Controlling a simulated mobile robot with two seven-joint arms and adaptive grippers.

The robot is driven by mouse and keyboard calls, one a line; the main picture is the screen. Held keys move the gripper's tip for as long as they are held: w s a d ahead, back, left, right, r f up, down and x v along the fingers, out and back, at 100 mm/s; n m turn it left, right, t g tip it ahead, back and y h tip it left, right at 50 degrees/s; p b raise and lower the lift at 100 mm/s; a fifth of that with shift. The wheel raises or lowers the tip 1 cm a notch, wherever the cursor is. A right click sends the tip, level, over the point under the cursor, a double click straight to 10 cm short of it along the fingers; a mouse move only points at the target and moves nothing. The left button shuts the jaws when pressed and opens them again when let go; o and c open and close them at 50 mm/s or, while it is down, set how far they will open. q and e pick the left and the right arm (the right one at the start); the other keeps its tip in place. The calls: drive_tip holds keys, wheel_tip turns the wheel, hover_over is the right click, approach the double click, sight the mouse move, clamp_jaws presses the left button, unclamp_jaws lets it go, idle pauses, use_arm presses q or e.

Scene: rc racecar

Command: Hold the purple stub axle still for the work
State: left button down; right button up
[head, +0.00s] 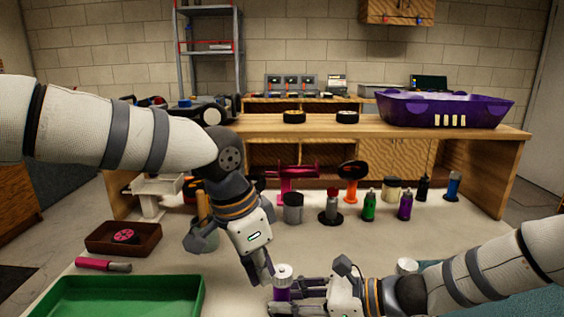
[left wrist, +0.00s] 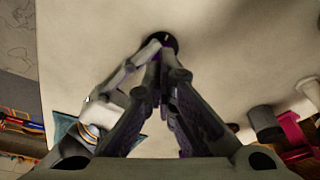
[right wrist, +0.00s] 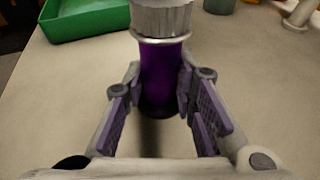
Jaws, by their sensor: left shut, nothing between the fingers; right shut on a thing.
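The purple stub axle (head: 282,292) appears as an upright purple cylinder with a silver ribbed top at the front of the table. It fills the middle of the right wrist view (right wrist: 160,75). My right gripper (head: 280,295) is shut on its purple body, with a finger on each side (right wrist: 160,95). My left gripper (head: 270,278) is shut and empty, its tips pointing down close beside the silver top. I cannot tell whether they touch it. In the left wrist view its closed tips (left wrist: 160,48) lie over a dark round disc (left wrist: 165,40).
A green tray (head: 125,297) and a pink-handled tool (head: 102,265) lie at left, near a brown tray (head: 124,238). Several bottles, among them a green one (head: 369,206), stand behind my right arm. A purple bin (head: 445,110) sits on the back bench.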

use_arm(q)
drive_tip(key=shift+w+a+f, duration=0.1)
drive_tip(key=shift+w+f, duration=0.05)
drive_tip(key=shift+f, duration=0.2)
idle(0.6)
drive_tip(key=d+v, duration=0.1)
drive_tip(key=v, duration=0.5)
drive_tip(key=shift+w+a+r, duration=0.2)
drive_tip(key=shift+w+r, duration=0.05)
drive_tip(key=shift+r, duration=0.05)
drive_tip(key=a+x, duration=0.1)
drive_tip(key=x, duration=0.5)
drive_tip(key=shift+s+d+f, duration=0.15)
drive_tip(key=shift+s+d, duration=0.15)
drive_tip(key=shift+s, duration=0.15)
